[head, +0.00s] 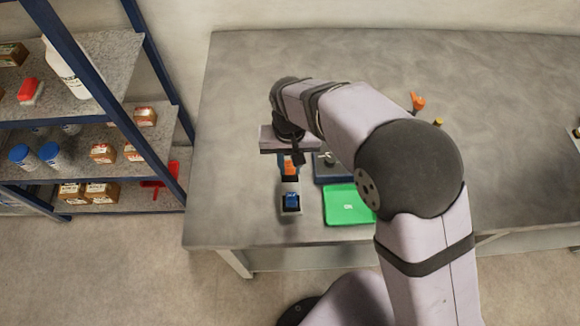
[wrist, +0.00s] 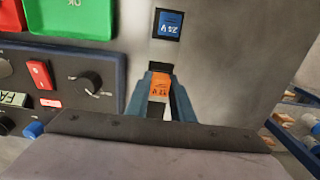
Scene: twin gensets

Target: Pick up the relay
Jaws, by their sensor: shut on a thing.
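An orange relay (wrist: 161,84) with a dark printed label is between the two blue-grey fingers of my gripper (wrist: 161,90), which is shut on it. In the head view the orange relay (head: 290,168) shows just below my gripper (head: 291,158). A blue relay (wrist: 168,24) with a white label sits in a pale holder beyond the orange one; it also shows in the head view (head: 291,200). The orange relay is in line with this holder. I cannot tell whether it is seated or lifted clear.
A green tray (head: 347,206) marked OK lies right of the relays in the head view. A control panel (wrist: 60,75) with a red switch and a black knob is beside the gripper. Shelves (head: 90,130) stand at the left. Much of the grey bench (head: 240,80) is clear.

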